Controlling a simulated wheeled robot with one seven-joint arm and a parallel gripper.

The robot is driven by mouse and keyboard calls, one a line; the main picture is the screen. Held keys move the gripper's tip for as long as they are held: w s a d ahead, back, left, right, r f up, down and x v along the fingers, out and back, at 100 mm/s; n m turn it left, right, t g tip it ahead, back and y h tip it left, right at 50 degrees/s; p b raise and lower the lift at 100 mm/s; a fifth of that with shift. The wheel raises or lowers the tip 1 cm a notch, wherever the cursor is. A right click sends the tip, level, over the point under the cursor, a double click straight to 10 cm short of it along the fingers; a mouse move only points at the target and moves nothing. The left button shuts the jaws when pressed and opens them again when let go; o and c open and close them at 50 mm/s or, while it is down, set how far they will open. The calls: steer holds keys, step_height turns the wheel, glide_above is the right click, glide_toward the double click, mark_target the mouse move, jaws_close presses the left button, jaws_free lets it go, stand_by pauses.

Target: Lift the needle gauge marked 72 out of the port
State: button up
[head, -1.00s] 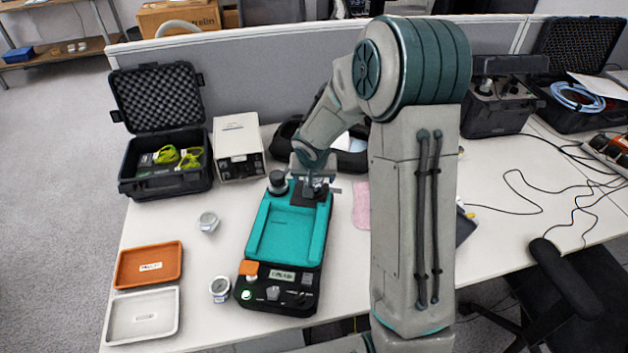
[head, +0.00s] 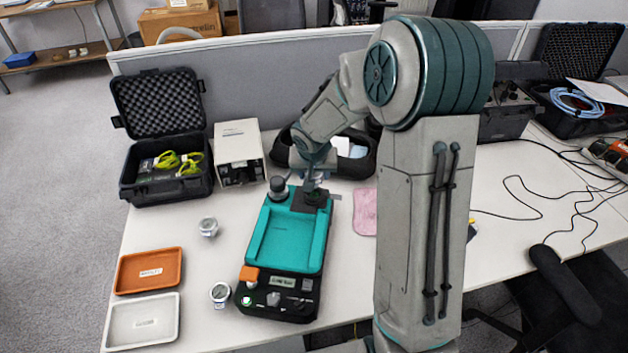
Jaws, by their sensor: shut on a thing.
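The calibrator (head: 288,240), a black unit with a teal tray, stands on the white table. Its port block (head: 303,203) is the dark square at the back right corner. My gripper (head: 315,192) points down at this block and is shut on a gauge there. The gauge is mostly hidden by the fingers, so its marking and whether it is still seated cannot be told. Two other round gauges, a back one (head: 208,227) and a front one (head: 220,294), stand on the table left of the calibrator. Their markings are too small to read.
An orange tray (head: 149,284) and a white tray (head: 112,330) lie at the front left. An open black case (head: 167,194) and a white box unit (head: 238,144) stand behind. A dark knob (head: 278,186) stands close left of the port. A pink cloth (head: 364,211) lies right.

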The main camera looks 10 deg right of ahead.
steer(key=s+d+r+p, duration=0.5)
steer(key=d+r, duration=0.5)
steer(key=r, duration=0.1)
steer(key=shift+s+d, duration=0.15)
steer(key=shift+d, duration=0.05)
stand_by(0.4)
